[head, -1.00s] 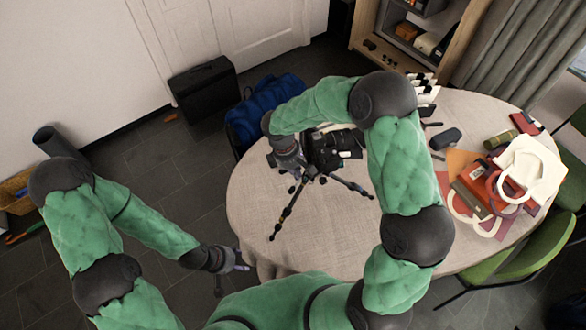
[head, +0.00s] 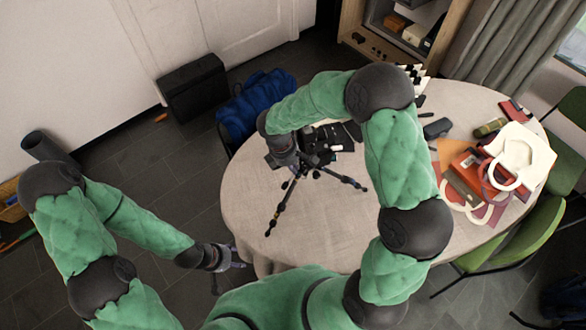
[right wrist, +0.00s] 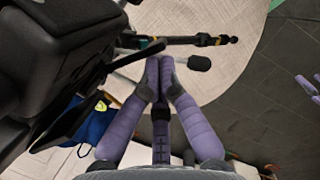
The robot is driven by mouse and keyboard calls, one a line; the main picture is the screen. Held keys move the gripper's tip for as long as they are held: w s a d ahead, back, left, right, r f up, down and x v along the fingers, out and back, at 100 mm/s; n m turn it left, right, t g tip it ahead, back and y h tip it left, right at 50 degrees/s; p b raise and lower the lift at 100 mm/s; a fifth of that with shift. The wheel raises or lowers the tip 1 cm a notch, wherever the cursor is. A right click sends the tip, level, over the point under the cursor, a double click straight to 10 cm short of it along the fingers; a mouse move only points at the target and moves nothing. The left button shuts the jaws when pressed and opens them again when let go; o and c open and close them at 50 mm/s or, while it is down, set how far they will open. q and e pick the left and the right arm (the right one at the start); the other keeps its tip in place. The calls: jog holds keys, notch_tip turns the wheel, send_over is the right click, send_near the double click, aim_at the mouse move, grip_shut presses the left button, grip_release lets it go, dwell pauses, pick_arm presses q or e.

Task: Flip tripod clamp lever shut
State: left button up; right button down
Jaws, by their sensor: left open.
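The black tripod (head: 327,171) stands on the round table with its legs spread and a dark camera (head: 335,134) on top. My right gripper (head: 285,160) is at the left side of the tripod head, largely hidden by my own arm. In the right wrist view my purple right fingers (right wrist: 158,80) meet at their tips, beside a thin black lever or handle (right wrist: 138,54) and a round dark knob (right wrist: 200,63). I cannot tell whether they touch either, nor which part is the clamp lever. My left gripper (head: 232,258) is open and empty, beside the table's near left edge.
The round table (head: 300,230) has bare cloth in front of the tripod. Bags (head: 522,152) and small items crowd its right side. A blue bag (head: 255,105) and black case (head: 193,90) are beyond it; a green chair (head: 520,235) is at right.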

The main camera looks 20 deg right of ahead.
jog(key=shift+w+d, duration=0.1)
jog(key=shift+w, duration=0.15)
jog(key=shift+r, duration=0.1)
jog(key=p+v, duration=0.6)
jog(key=v, duration=0.3)
jog(key=shift+w+r+p, duration=0.15)
jog(key=shift+r+p, duration=0.25)
dwell(0.4)
